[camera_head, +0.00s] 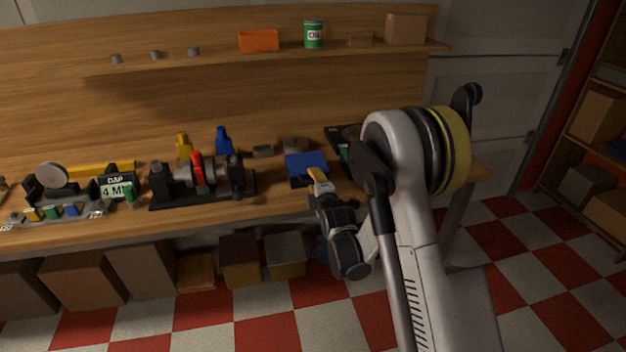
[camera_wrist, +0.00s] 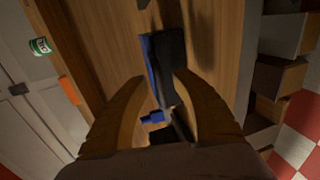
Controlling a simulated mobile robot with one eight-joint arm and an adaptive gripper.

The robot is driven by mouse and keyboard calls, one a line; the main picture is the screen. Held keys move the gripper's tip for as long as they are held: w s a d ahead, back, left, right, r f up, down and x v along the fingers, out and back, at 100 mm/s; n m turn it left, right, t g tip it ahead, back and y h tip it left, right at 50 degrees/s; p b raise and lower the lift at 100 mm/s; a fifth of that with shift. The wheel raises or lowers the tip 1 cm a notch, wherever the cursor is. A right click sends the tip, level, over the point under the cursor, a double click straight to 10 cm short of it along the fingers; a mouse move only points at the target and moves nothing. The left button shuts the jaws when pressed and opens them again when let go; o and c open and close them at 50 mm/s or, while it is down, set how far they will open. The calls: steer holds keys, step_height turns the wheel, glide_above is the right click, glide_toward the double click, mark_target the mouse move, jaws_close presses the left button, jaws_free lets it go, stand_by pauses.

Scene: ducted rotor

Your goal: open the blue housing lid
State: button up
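The blue housing lid (camera_head: 306,160) is on a dark housing on the workbench, just beyond my gripper in the head view. It appears shut. In the wrist view the lid (camera_wrist: 151,60) shows as a narrow blue strip along the dark housing body (camera_wrist: 173,62). My gripper (camera_head: 317,176) is at the housing's front side, with its tan fingers pointing toward it. In the wrist view my gripper (camera_wrist: 161,76) is open and empty, the housing showing between and beyond the fingertips. I cannot tell whether a fingertip touches it.
A rotor rig (camera_head: 200,178) with a red part stands left of the housing, with blue (camera_head: 223,142) and yellow (camera_head: 184,146) pieces behind. A dark tray (camera_head: 340,134) lies to the right, partly hidden by my arm. A shelf (camera_head: 270,58) runs above; boxes (camera_head: 240,260) sit below.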

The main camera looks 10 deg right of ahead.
jaws_close()
steer(key=shift+r, duration=0.1)
